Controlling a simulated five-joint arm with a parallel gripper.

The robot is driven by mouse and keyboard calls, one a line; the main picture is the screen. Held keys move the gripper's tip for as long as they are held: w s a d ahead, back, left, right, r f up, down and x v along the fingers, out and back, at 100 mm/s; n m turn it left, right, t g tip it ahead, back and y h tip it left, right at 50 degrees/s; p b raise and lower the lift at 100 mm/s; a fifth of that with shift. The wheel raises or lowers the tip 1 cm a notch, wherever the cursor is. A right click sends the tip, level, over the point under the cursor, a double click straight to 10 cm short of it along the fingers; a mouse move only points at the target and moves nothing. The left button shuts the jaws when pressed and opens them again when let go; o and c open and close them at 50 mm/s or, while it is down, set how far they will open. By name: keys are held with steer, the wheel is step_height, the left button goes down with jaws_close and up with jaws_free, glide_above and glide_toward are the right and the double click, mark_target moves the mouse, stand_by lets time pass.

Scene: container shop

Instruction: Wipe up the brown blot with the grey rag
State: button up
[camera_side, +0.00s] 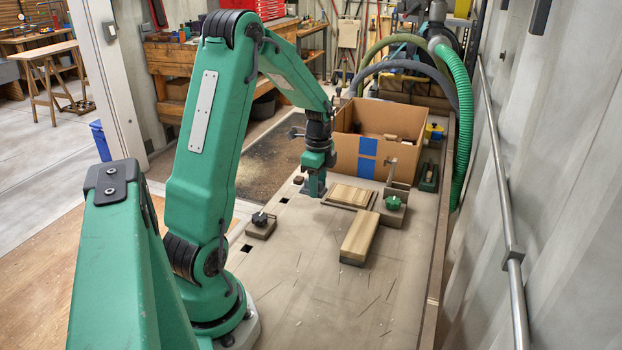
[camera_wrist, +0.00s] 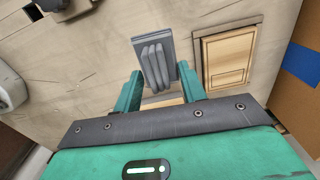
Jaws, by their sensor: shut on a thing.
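My gripper (camera_side: 314,180) is at the middle of the bench, left of a framed wooden board, pointing down. In the wrist view my gripper (camera_wrist: 159,68) has its two teal fingers on either side of the grey rag (camera_wrist: 156,50) and is shut on it. The rag is folded, with ridges on its near side and a flat pad beyond. In the side view only a small blue-grey part shows at the fingertips. I cannot tell whether it touches the bench. I cannot make out the brown blot in either view; it may be hidden by the rag or gripper.
A wooden block (camera_side: 360,236) lies nearer. A black-knobbed clamp (camera_side: 260,224) sits left. A cardboard box (camera_side: 395,150) stands behind. The near bench (camera_side: 330,300) is mostly clear, with thin scratches.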

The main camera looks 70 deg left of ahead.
glide_above(337, 241)
steer(key=shift+a+f, duration=0.1)
steer(key=shift+a, duration=0.05)
steer(key=shift+f, duration=0.1)
steer(key=shift+f, duration=2.8)
step_height(337, 241, down, 2)
steer(key=shift+w+a+f, duration=0.25)
steer(key=shift+w+a, duration=0.3)
steer(key=shift+c, duration=0.4)
steer(key=shift+w+a, duration=0.95)
steer(key=shift+s+d+r, duration=0.1)
steer(key=shift+s+d, duration=1.4)
steer(key=shift+d, duration=0.05)
step_height(337, 241, up, 8)
